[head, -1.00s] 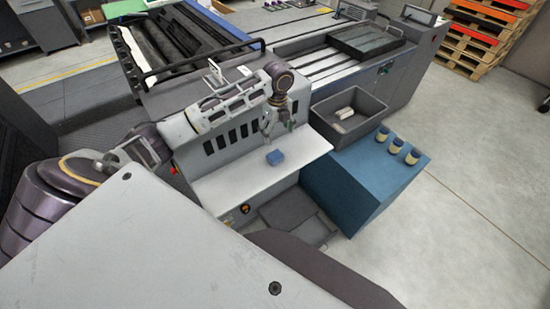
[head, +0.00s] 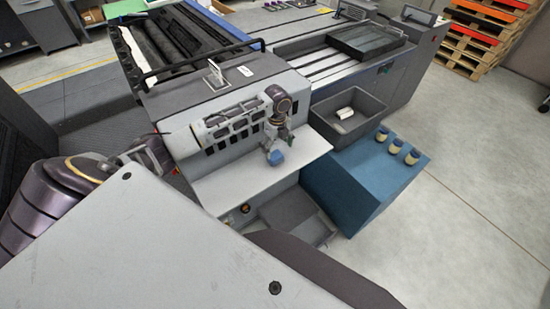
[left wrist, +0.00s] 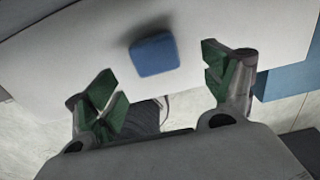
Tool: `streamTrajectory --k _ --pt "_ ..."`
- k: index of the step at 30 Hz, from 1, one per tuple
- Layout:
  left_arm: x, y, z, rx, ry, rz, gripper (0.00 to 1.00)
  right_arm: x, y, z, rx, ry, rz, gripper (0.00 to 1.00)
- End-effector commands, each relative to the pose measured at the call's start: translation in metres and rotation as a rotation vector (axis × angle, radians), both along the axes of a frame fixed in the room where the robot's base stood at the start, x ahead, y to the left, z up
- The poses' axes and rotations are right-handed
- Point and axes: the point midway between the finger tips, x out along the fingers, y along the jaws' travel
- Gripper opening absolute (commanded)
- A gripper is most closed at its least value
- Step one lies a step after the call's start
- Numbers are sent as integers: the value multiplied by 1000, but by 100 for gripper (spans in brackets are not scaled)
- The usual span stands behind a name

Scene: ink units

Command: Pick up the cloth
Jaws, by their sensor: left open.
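The cloth (head: 277,158) is a small folded blue pad on the white shelf (head: 235,190) of the grey machine. It also shows whole in the left wrist view (left wrist: 155,55). My left gripper (head: 273,147) is over the cloth in the head view and hides part of it. In the left wrist view its green-padded fingers (left wrist: 160,83) are spread apart, with nothing between them. The cloth lies just beyond the fingertips, between their lines. My right gripper is in neither view.
A dark grey bin (head: 347,112) with a white item (head: 345,113) inside stands right of the shelf. A blue cabinet (head: 365,190) beside it carries three small jars (head: 396,147). The machine's slotted upright panel (head: 215,145) rises behind the shelf.

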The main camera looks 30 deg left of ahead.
Motion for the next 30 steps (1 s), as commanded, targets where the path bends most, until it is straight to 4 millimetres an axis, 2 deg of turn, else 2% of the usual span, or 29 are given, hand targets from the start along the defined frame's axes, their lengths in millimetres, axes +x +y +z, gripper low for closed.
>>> streamTrajectory --k 4,17,30 --pt "0 0 -8 0 1 0 83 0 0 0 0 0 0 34" --pt "-1 0 -12 -1 1 0 83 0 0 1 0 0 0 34" --pt "-6 1 -53 1 2 0 83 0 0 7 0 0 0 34"
